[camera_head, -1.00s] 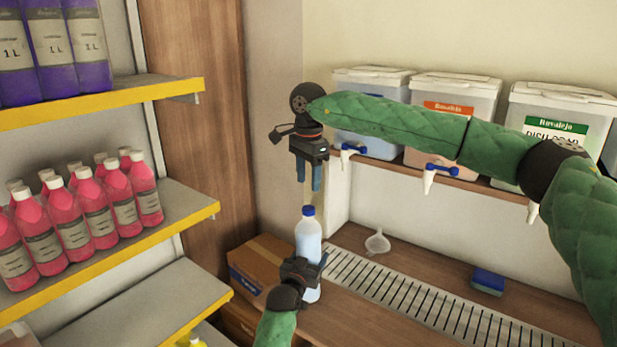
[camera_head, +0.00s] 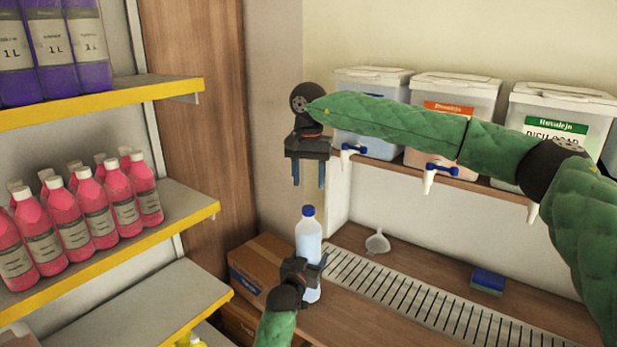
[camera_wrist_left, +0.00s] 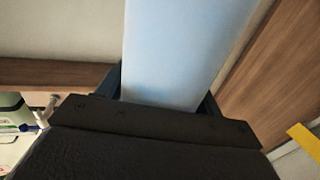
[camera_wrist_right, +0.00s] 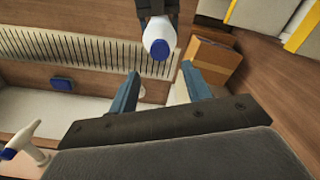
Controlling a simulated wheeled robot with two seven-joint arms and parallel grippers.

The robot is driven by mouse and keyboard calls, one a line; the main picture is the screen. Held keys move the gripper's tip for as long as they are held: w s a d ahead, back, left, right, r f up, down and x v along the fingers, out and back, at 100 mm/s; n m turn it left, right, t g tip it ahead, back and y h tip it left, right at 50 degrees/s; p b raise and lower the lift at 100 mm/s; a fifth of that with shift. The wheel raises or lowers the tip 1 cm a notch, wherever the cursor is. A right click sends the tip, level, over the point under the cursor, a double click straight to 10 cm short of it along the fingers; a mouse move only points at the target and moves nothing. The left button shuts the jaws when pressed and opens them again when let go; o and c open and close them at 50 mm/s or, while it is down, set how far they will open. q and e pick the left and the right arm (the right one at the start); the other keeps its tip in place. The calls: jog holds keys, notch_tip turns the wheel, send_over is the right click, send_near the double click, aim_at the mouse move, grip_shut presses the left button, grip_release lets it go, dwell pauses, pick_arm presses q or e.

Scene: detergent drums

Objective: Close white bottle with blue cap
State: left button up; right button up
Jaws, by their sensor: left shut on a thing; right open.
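The white bottle (camera_head: 308,240) stands upright in the head view with its blue cap (camera_head: 308,210) on top. My left gripper (camera_head: 312,272) is shut around the bottle's lower body. In the left wrist view the pale bottle body (camera_wrist_left: 180,50) fills the space between the fingers. My right gripper (camera_head: 309,174) is open and empty above the bottle, fingers pointing down. In the right wrist view the bottle's cap (camera_wrist_right: 160,49) shows beyond the open fingers (camera_wrist_right: 167,88), apart from them. Whether the cap is screwed tight cannot be told.
Several dispenser tubs with taps (camera_head: 352,150) stand on a shelf close right of my right gripper. A cardboard box (camera_head: 262,268) is left of the bottle. A funnel (camera_head: 377,242), a drain grate (camera_head: 420,300) and a blue sponge (camera_head: 488,282) lie on the counter. Shelves of pink bottles (camera_head: 70,225) are at left.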

aim_at(309, 207)
jog(key=shift+f, duration=0.1)
jog(key=shift+f, duration=3.9)
jog(key=c, duration=1)
jog(key=shift+c, duration=0.2)
